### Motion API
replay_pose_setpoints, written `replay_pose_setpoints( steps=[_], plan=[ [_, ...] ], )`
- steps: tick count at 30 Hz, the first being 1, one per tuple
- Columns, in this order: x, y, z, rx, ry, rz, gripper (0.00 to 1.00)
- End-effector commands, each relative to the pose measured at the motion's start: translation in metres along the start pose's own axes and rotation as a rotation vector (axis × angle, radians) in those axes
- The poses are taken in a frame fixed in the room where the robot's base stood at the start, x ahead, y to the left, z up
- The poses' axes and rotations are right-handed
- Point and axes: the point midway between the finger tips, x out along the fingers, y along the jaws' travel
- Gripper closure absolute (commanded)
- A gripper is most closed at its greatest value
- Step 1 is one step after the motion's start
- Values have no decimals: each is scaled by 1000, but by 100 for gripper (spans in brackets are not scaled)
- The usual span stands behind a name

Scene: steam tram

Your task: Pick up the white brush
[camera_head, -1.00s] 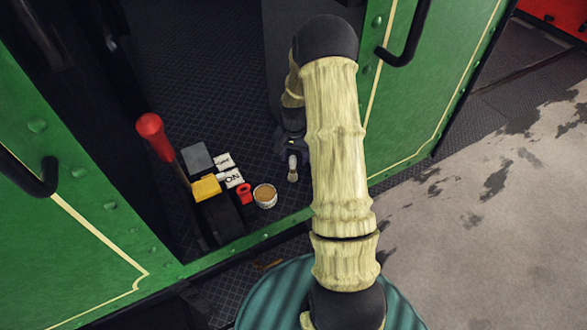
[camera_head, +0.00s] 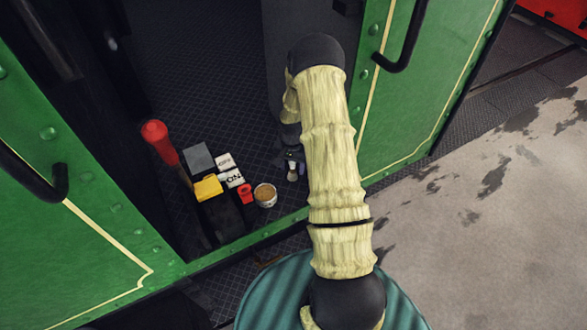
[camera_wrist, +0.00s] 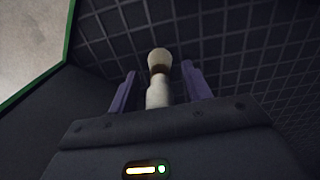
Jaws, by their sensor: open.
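The white brush (camera_wrist: 158,92) shows in the wrist view, with a pale handle and a lighter rounded tip. It lies between the two purple-grey fingers of my gripper (camera_wrist: 160,88), which is open, with a gap visible on each side of the brush. The lower end of the brush is hidden behind the gripper's body. In the head view the brush (camera_head: 292,174) is a small pale shape over the dark floor beside the doorway. My gripper (camera_head: 288,163) is there too, mostly hidden by my arm.
A white cup with brown contents (camera_head: 265,195), a red item (camera_head: 245,194), a yellow block (camera_head: 208,187), a grey block (camera_head: 197,157) and white labelled blocks (camera_head: 231,177) stand to the left. A red-handled lever (camera_head: 160,142) rises beside them. Green panels (camera_head: 405,110) flank the doorway.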

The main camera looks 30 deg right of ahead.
Motion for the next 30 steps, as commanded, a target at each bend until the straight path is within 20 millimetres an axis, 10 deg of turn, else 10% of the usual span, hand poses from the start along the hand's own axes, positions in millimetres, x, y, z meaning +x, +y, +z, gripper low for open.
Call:
replay_pose_setpoints(
  steps=[5, 13, 30],
  plan=[
    [0, 2, -1, 3, 0, 0, 51],
    [0, 1, -1, 2, 0, 0, 99],
    [-24, -6, 2, -13, 4, -1, 100]
  ],
)
